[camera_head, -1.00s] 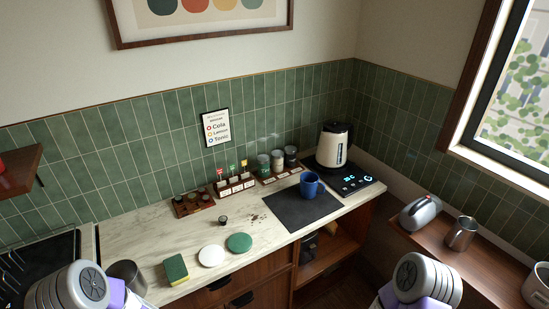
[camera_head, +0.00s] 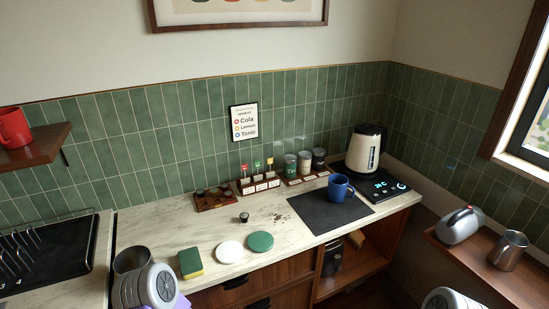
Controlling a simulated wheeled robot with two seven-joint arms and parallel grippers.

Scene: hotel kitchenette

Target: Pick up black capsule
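A small black capsule (camera_head: 244,217) stands on the pale marble counter (camera_head: 150,228), in front of a wooden capsule holder (camera_head: 214,199). The holder has several small dark items in it, too small to tell apart. Part of my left arm shows at the bottom left and a little of my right arm at the bottom right. Neither gripper's fingers are in the picture. Nothing touches the black capsule.
A white disc (camera_head: 229,251), a green disc (camera_head: 260,241) and a sponge (camera_head: 190,263) lie in front of the capsule. A blue mug (camera_head: 340,188) stands on a dark mat (camera_head: 318,213) at right. Dark crumbs (camera_head: 283,217) lie beside the mat.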

